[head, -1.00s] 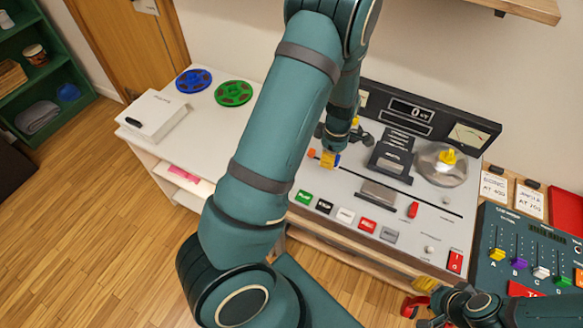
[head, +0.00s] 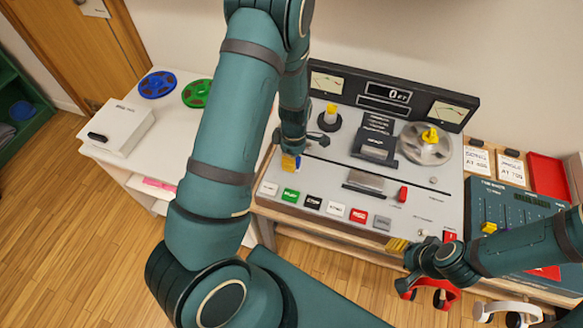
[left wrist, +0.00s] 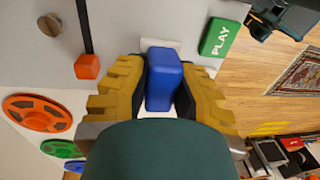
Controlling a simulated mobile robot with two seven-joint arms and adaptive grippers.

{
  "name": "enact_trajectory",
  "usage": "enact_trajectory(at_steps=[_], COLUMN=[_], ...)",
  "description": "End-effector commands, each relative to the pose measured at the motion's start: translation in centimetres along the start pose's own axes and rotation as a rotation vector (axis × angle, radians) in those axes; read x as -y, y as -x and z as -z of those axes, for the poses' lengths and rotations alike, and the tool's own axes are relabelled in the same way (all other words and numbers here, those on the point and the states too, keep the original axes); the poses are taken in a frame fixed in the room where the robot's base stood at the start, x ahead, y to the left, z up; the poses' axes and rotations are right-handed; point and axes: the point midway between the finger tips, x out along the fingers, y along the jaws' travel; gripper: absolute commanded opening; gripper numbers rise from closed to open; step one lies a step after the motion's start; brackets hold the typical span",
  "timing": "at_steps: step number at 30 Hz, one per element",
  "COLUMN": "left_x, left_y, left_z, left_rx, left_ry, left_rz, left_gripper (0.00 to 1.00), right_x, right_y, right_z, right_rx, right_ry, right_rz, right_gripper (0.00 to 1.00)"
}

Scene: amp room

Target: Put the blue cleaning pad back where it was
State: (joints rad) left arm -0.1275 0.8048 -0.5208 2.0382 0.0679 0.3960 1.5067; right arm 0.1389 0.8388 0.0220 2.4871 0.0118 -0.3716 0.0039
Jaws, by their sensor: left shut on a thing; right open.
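The blue cleaning pad (left wrist: 163,78) is a small blue block between the two yellow fingers of my left gripper (left wrist: 160,85) in the left wrist view. The gripper is shut on it. In the head view my left gripper (head: 290,162) is low over the left part of the grey tape machine (head: 325,170), behind the green PLAY key (head: 290,195); only a bit of blue shows. Whether the pad touches the machine I cannot tell. My right gripper (head: 400,247) is open at the machine's front right edge, partly hidden by its own wrist.
A blue reel (head: 158,84) and a green reel (head: 197,94) lie on the white counter, near a white box (head: 122,127). A metal reel (head: 425,145) sits on the machine's right. A mixer (head: 510,205) stands further right. Red headphones (head: 428,288) hang below the front edge.

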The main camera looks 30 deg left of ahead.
Motion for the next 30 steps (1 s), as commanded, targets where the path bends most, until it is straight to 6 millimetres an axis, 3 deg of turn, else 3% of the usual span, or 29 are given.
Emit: enact_trajectory(at_steps=[10, 22, 23, 24, 30], left_x=[-0.4, -0.5, -0.5, -0.5, -0.5], left_y=[-3.8, -4.2, -4.2, -4.1, -4.1], left_z=[0.0, 0.0, 0.0, 0.0, 0.0], left_rx=[0.001, 0.001, 0.001, 0.001, 0.001], left_ry=[0.001, 0.000, 0.000, 0.000, 0.000], left_rz=[0.001, 0.000, 0.000, 0.000, -0.001], left_gripper=[0.00, 0.00, 0.36, 0.46, 0.46], right_x=[-0.1, -0.2, -0.2, -0.2, -0.2], right_y=[-0.5, -0.8, -0.7, -0.7, -0.7], right_z=[-0.1, -0.1, -0.1, -0.1, -0.1], right_rx=[0.000, 0.000, 0.000, 0.000, 0.000], right_ry=[0.000, 0.001, 0.001, 0.001, 0.001], right_rz=[-0.001, -0.001, -0.001, -0.001, -0.001], right_gripper=[0.47, 0.47, 0.47, 0.47, 0.47])
